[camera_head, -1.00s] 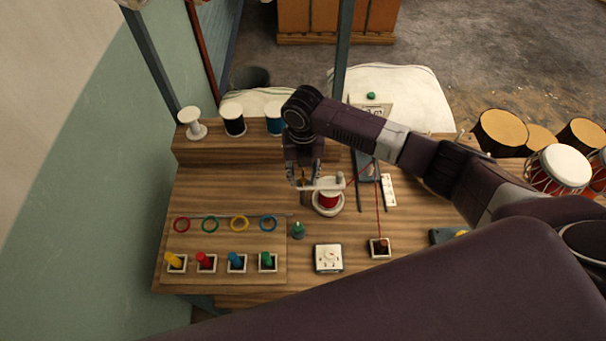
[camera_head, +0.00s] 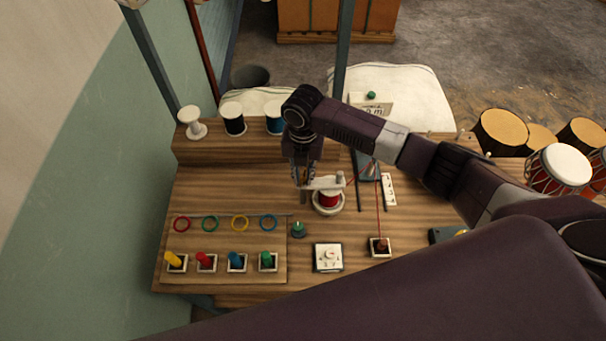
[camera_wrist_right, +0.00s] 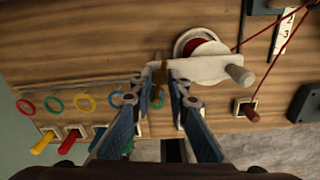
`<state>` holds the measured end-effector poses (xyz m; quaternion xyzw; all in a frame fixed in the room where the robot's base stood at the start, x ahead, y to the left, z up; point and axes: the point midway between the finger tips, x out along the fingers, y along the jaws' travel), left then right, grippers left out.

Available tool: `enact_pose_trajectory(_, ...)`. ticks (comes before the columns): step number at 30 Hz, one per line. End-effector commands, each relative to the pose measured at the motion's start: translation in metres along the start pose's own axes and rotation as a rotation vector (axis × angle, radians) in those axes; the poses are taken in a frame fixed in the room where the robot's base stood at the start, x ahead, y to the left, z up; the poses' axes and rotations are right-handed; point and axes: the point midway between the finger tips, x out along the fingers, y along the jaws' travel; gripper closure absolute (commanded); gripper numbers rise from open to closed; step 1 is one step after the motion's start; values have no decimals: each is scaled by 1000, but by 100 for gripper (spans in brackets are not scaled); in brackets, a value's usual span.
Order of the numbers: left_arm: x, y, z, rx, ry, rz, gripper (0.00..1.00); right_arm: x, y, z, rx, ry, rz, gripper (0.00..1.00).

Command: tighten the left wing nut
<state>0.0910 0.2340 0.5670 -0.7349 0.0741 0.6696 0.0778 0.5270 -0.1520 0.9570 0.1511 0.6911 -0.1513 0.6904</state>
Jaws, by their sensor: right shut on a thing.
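A small brass wing nut (camera_wrist_right: 158,88) shows in the wrist view at the left end of a pale bracket (camera_wrist_right: 200,70). My right gripper (camera_wrist_right: 160,75) has its fingertips around it and is shut on it. In the head view my right gripper (camera_head: 302,184) points down at the left end of the bracket (camera_head: 326,182), and its fingers hide the nut. A spool of red thread (camera_head: 327,199) sits under the bracket; a short grey post (camera_wrist_right: 238,75) stands at the bracket's other end. My left gripper is not in view.
Colored rings (camera_head: 239,223) and colored pegs in square holders (camera_head: 236,262) lie left and in front. A white dial box (camera_head: 327,258) and a green knob (camera_head: 298,230) stand nearby. Thread spools (camera_head: 233,119) stand on the rear ledge. Red thread runs to a small brown peg (camera_head: 380,246).

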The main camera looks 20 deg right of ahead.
Motion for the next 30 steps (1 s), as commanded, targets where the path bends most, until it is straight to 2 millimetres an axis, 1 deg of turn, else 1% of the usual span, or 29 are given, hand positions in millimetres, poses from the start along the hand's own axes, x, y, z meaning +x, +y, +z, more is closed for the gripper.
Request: enact_pose_trajectory(30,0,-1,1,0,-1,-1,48,-2,2,1,964,-1,4,100)
